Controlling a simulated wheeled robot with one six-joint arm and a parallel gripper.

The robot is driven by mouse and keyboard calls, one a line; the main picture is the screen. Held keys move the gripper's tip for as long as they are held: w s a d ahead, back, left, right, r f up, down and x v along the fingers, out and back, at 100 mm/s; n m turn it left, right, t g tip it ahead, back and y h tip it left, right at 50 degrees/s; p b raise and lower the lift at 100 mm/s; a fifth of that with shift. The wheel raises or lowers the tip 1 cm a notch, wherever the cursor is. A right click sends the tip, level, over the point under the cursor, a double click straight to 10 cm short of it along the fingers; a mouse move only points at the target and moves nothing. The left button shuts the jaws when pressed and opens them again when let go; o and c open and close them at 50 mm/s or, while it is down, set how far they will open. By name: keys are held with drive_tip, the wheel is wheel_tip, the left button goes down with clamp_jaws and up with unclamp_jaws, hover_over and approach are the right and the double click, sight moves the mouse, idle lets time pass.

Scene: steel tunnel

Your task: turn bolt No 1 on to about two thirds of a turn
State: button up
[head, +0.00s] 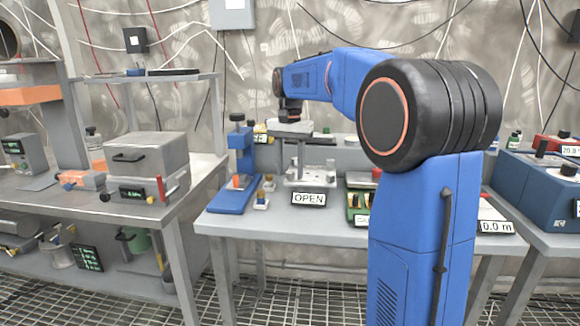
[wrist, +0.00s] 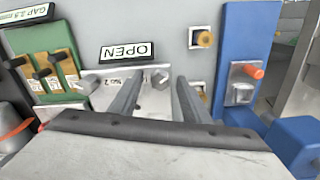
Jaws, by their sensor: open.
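The wrist view shows a pale plate with a grey hex bolt (wrist: 160,78) between my gripper's fingers (wrist: 157,88). The fingers are apart, one on each side of the bolt; I cannot tell whether they touch it. A second bolt (wrist: 87,86) is farther left, with a small label (wrist: 116,80) that seems to read No 2. Any label for the bolt between the fingers is hidden, so its number does not show. In the head view my gripper (head: 301,172) points down over the pale plate (head: 316,183), behind the OPEN sign (head: 309,199).
A blue stand (head: 233,200) is left of the plate in the head view, with small brass-topped pieces (head: 262,201) between. A green block (head: 357,205) is close on the right. A steel box (head: 146,157) stands on the left bench.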

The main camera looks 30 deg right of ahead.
sight(290, 172)
drive_tip(key=shift+r, duration=0.15)
wheel_tip(290, 172, up, 17)
idle(0.5)
idle(0.4)
drive_tip(key=s+a+f+n+t, duration=0.1)
drive_tip(key=s+a+f+n, duration=0.2)
drive_tip(key=s+f, duration=0.8)
drive_tip(key=s+a+f+n+t, duration=0.2)
drive_tip(key=s+f+n, duration=0.1)
drive_tip(key=s+f, duration=0.8)
drive_tip(key=s+a+f+n+t, duration=0.1)
drive_tip(key=s+a+f+n, duration=0.2)
drive_tip(key=s+f, duration=0.7)
drive_tip(key=s, duration=0.3)
drive_tip(key=shift+a+f+t, duration=0.35)
drive_tip(key=shift+f+t, duration=0.05)
